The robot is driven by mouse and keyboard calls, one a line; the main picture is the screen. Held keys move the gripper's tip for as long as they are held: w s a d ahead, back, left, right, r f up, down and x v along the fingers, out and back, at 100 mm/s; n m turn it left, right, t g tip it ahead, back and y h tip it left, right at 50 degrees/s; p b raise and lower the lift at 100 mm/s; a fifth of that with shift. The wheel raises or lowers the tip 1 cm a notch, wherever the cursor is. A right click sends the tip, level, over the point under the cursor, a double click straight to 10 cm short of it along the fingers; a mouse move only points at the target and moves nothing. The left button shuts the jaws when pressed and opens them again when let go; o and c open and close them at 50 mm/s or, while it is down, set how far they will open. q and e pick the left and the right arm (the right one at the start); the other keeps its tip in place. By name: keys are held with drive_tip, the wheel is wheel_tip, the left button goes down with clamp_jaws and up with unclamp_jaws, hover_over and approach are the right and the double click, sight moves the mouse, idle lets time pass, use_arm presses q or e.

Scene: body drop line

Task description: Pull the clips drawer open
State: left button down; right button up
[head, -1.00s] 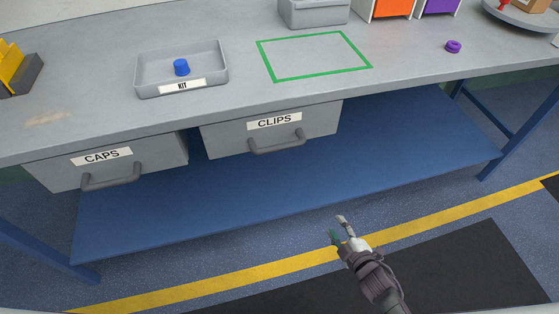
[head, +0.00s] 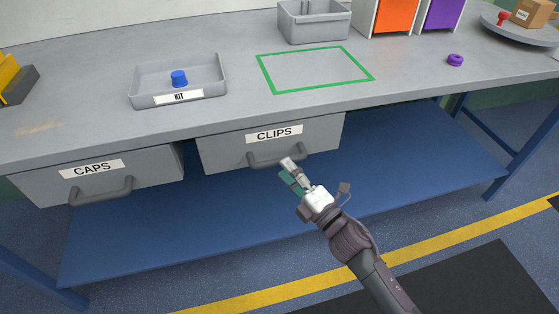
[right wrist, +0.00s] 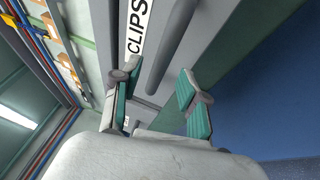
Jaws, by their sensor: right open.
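The clips drawer (head: 222,155) is a grey drawer under the bench's front edge, with a white CLIPS label (head: 274,133). It looks shut. Its grey bar handle (head: 262,161) is partly hidden behind my right gripper (head: 287,170) in the head view. My right gripper is open and empty, reaching up from the lower right to the handle's right part. In the right wrist view the handle (right wrist: 170,45) runs lengthwise ahead of the space between the teal-padded fingers (right wrist: 158,82). I cannot tell whether they touch it. My left gripper is out of view.
The caps drawer (head: 50,187) is at the left, also looking shut. On the bench (head: 225,108) are a kit tray (head: 218,82) with a blue cap (head: 179,78), a grey bin (head: 315,28) and a purple ring (head: 455,60). A blue lower shelf (head: 200,225) lies beneath.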

sight(280, 160)
drive_tip(key=shift+x, duration=1.85)
clamp_jaws()
